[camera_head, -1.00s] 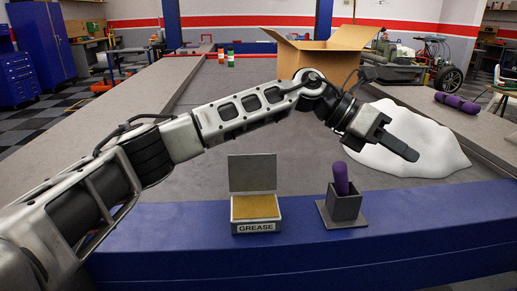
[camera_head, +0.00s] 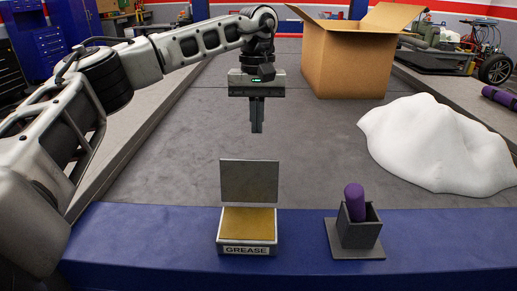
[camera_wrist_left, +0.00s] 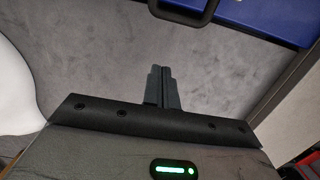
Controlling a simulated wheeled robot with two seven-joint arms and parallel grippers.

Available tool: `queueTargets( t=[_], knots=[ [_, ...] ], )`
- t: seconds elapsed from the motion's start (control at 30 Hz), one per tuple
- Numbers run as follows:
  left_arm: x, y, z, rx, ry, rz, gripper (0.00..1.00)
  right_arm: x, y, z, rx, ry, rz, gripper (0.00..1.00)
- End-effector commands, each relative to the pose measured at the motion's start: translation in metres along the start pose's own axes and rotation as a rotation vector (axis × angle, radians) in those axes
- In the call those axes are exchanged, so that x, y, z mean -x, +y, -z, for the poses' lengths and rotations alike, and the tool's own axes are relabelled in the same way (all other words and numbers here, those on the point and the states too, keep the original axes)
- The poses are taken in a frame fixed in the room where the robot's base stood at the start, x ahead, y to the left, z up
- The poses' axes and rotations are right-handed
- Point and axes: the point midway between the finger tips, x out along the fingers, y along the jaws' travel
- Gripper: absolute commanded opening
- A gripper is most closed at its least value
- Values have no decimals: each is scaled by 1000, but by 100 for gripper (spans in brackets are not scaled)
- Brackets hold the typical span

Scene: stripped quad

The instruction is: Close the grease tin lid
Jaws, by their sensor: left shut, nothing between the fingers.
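The grease tin (camera_head: 246,247) stands on the blue ledge, with a "GREASE" label on its front and yellow grease inside. Its grey lid (camera_head: 249,181) stands open and upright at the back edge. My left gripper (camera_head: 257,130) is shut and empty, fingers pointing down, above and behind the lid without touching it. In the left wrist view the shut fingers (camera_wrist_left: 163,88) show against the grey floor, and a dark-rimmed edge at the top cannot be made out clearly. My right gripper is not in view.
A dark holder (camera_head: 358,235) with a purple cylinder (camera_head: 354,200) stands right of the tin on the blue ledge (camera_head: 150,225). A white mound (camera_head: 435,145) and an open cardboard box (camera_head: 350,60) are behind. Grey surface behind the lid is clear.

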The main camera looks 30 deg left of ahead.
Motion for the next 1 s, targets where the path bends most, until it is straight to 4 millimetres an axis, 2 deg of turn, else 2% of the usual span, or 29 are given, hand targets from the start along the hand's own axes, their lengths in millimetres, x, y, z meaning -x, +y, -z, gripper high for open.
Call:
queueTargets(
  t=[0.03, 0.3, 0.37, 0.6, 1.0],
  knots=[
    [-13, -1, 0, 0, -4, 3, 0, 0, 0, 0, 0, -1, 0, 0],
    [-70, 0, -1, 1, -4, 2, 0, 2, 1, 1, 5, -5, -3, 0],
    [-61, 0, -10, -1, 2, -3, 0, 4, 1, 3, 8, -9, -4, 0],
    [-54, 1, -34, 2, 0, -3, 0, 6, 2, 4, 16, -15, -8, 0],
    [-54, 1, -38, 3, -1, -3, 0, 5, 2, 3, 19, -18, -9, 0]
  ],
)
